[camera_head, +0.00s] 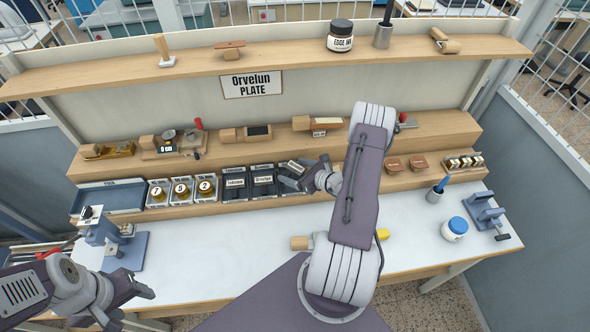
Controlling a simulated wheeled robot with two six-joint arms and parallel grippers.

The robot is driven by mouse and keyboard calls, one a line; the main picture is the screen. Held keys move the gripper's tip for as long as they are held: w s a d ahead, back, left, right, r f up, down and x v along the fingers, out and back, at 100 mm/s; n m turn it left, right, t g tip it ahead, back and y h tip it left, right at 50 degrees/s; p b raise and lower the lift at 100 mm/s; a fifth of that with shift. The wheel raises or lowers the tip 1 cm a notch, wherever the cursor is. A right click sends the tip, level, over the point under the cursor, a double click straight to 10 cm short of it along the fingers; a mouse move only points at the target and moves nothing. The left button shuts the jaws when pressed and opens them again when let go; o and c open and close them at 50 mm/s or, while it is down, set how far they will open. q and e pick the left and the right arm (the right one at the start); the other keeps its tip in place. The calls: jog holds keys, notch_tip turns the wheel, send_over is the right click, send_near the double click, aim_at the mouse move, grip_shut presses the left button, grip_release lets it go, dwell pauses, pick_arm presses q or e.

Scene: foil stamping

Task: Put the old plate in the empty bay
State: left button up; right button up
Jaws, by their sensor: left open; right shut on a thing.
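My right gripper (295,178) is shut on a small dark plate with a pale label (297,166), taken to be the old plate. It is over the right end of a row of dark bays on the lower step. Two labelled bays, the left one (233,184) and the middle one (264,182), are plainly visible. A third bay (293,189) is partly hidden by my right gripper, and I cannot tell whether the plate touches it. My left gripper (142,303) is open and empty at the lower left, near the bench's front edge.
Clear boxes with numbered gold pieces (181,190) and a blue-grey tray (110,198) stand left of the bays. A press (120,243) is at left, a blue clamp (484,212) and a jar (455,229) at right. The white benchtop (215,250) is mostly clear.

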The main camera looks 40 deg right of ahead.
aim_at(292, 170)
jog(key=shift+w+f, duration=0.1)
jog(key=shift+f, duration=0.15)
jog(key=shift+f+b, duration=0.15)
jog(key=shift+b, duration=0.2)
jog(key=shift+f, duration=0.25)
jog(key=o, duration=1.5)
jog(key=shift+r, duration=0.3)
jog(key=shift+r+p, duration=0.6)
jog(key=shift+p, duration=0.05)
jog(key=s, duration=0.1)
jog(key=s+b, duration=0.1)
jog(key=s+d+b, duration=0.1)
jog(key=shift+s+r, duration=0.3)
jog(key=shift+s, duration=0.05)
jog(key=b+v, duration=0.1)
jog(key=v, duration=0.7)
jog(key=shift+a+r+b, duration=0.15)
jog(key=shift+r+b, duration=0.05)
jog(key=shift+b, duration=0.1)
